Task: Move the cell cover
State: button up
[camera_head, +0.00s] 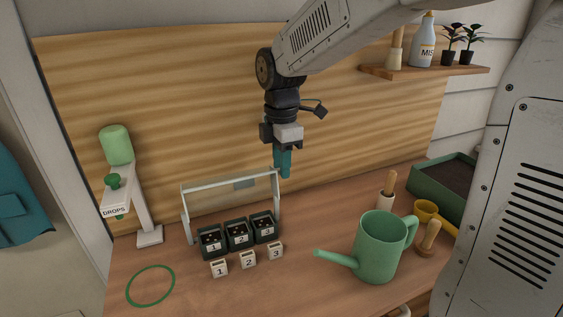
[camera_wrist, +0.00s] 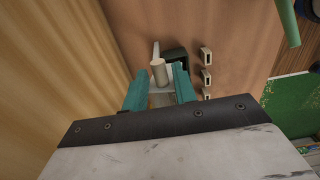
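My gripper (camera_head: 285,176) points down above the right end of the rack. In the wrist view its two teal fingers (camera_wrist: 160,82) stand apart, with nothing visibly clamped. A short beige cylinder (camera_wrist: 159,73) shows between them, touching neither finger; I cannot tell what it belongs to. The pale-framed rack (camera_head: 187,224) holds dark green cells numbered 1 (camera_head: 212,242), 2 (camera_head: 238,235) and 3 (camera_head: 264,228). A small grey plate (camera_head: 244,183) shows at the rack's top bar. I cannot single out the cell cover with certainty.
Number blocks 1 (camera_head: 219,269), 2 (camera_head: 248,260) and 3 (camera_head: 275,251) stand before the rack. A green ring (camera_head: 130,279) lies front left, beside the drops dispenser (camera_head: 149,236). A green watering can (camera_head: 378,248) and planter (camera_head: 424,179) stand right. A shelf (camera_head: 430,72) hangs above.

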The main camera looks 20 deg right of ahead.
grip_shut()
jog(key=shift+w, duration=0.5)
jog(key=shift+o, duration=1.9)
grip_release()
notch_tip(320, 180, up, 8)
jog(key=shift+f, duration=0.1)
